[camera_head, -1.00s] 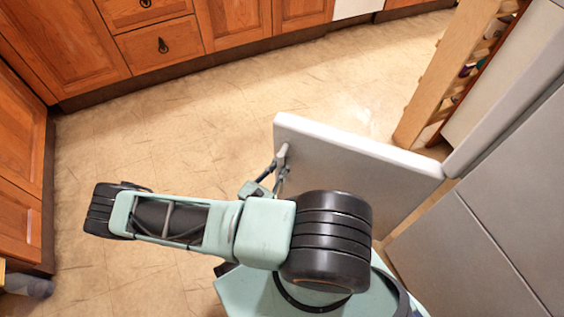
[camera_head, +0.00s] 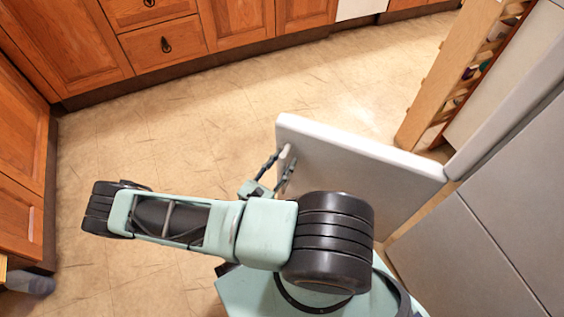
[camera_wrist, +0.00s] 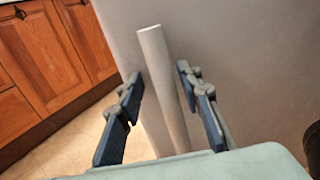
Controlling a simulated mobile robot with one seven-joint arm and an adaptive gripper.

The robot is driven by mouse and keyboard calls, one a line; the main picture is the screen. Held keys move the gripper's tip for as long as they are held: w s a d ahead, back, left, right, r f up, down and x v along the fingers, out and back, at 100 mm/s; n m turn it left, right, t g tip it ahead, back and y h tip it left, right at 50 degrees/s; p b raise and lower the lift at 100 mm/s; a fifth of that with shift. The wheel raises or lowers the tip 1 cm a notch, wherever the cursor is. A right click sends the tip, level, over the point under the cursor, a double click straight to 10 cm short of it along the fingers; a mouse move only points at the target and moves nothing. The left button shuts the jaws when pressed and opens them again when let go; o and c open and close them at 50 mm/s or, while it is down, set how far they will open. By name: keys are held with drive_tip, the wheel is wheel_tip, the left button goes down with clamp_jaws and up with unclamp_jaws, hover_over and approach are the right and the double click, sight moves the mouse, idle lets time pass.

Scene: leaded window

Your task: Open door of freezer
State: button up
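The freezer door (camera_head: 345,175) is a light grey panel standing swung out from the freezer body, with floor showing behind it. Its pale bar handle (camera_wrist: 164,85) runs up and down the door face in the wrist view. My gripper (camera_wrist: 160,92) is open, with one dark blue finger on each side of the handle and gaps between fingers and bar. In the head view my gripper (camera_head: 278,172) is at the free-edge side of the door and small; my arm hides part of the door's lower area.
The grey fridge-freezer body (camera_head: 490,230) is at the right. A wooden rack (camera_head: 450,75) stands behind the door. Wooden cabinets (camera_head: 165,45) line the back and left. The tiled floor (camera_head: 150,150) between them is clear.

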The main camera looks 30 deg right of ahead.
sight(289, 136)
wheel_tip(289, 136, up, 10)
drive_tip(key=shift+f, duration=0.25)
drive_tip(key=shift+w+a, duration=0.1)
idle(0.5)
